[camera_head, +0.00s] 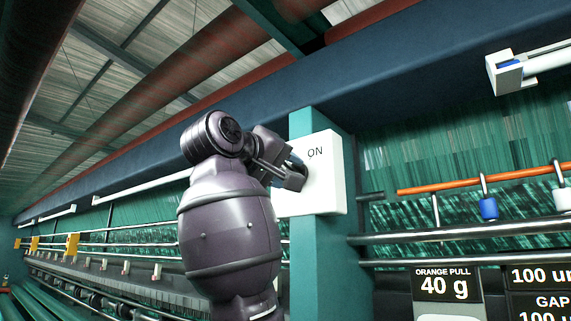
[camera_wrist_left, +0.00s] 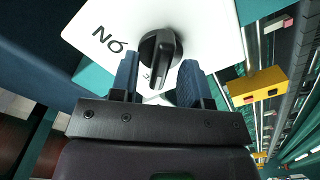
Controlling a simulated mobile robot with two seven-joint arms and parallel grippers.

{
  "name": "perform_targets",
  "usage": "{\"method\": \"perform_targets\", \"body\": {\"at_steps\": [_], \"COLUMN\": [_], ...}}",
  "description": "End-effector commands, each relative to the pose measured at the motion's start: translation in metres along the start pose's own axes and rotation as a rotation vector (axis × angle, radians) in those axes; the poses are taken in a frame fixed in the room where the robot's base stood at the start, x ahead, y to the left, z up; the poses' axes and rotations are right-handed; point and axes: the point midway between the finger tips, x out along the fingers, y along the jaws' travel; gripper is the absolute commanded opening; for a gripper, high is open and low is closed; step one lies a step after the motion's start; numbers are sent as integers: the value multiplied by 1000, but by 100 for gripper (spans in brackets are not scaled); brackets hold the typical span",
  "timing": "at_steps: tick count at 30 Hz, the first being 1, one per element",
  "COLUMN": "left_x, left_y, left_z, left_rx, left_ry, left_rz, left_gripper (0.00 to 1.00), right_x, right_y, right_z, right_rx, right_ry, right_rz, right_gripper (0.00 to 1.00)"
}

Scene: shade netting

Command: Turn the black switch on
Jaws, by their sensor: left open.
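The black switch (camera_wrist_left: 160,56) is a rotary knob with a raised grip bar on a white box. It shows in the left wrist view, just beyond and between my fingertips; I cannot tell whether they touch it. The white switch box (camera_head: 325,178) is fixed to a green post and bears the label "ON" (camera_head: 315,152). My left gripper (camera_head: 296,172) is in front of the box with its fingers spread, also seen in the left wrist view (camera_wrist_left: 158,72). In the head view the gripper hides the knob. My right gripper is not in view.
The green post (camera_head: 304,265) carries the box. To its right run metal rails (camera_head: 450,233) and an orange bar (camera_head: 480,183) with hanging padlocks, one of them blue (camera_head: 488,208). A blue beam (camera_head: 400,70) passes above. Long machine rows extend at the left.

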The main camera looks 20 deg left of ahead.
Motion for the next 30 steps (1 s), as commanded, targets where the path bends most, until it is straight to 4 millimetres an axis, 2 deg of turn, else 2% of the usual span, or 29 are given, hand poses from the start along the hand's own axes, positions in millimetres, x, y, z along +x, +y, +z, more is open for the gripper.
{"method": "perform_targets", "body": {"at_steps": [10,18,19,30], "left_x": [4,4,4,3], "left_y": [0,0,0,-1], "left_z": [0,0,0,0], "left_rx": [0,0,0,50], "left_ry": [1,0,0,1], "left_rz": [0,0,0,-1], "left_gripper": [43,3,0,0], "right_x": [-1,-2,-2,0], "right_y": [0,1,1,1], "right_z": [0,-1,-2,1], "right_rx": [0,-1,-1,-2], "right_ry": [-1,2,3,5], "right_rz": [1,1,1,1], "right_gripper": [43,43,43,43]}}
